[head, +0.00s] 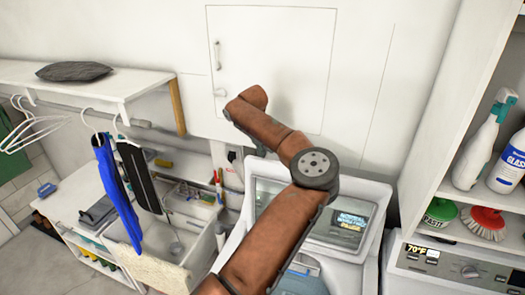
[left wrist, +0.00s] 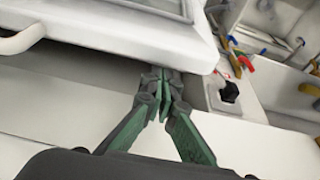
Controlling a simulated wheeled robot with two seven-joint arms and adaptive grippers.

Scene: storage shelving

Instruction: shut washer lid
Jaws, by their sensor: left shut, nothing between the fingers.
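The white washer (head: 345,270) stands at the lower middle of the head view. Its lid (head: 376,195), with a glass window, appears raised at the back, and my brown left arm crosses in front of it. My left gripper's fingers are hidden in the head view. In the left wrist view my left gripper (left wrist: 163,80) is shut and empty, its green fingers together. Its tips are close to the lower edge of a white panel (left wrist: 130,32), which looks like the lid. I cannot tell whether they touch. My right gripper is not in view.
A white shelf (head: 500,193) with spray bottles and brushes stands at the right, above another appliance's control panel (head: 455,265). Hangers, a blue garment (head: 118,190) and a sink (head: 190,225) are at the left. A wall with a cabinet door (head: 285,50) stands behind.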

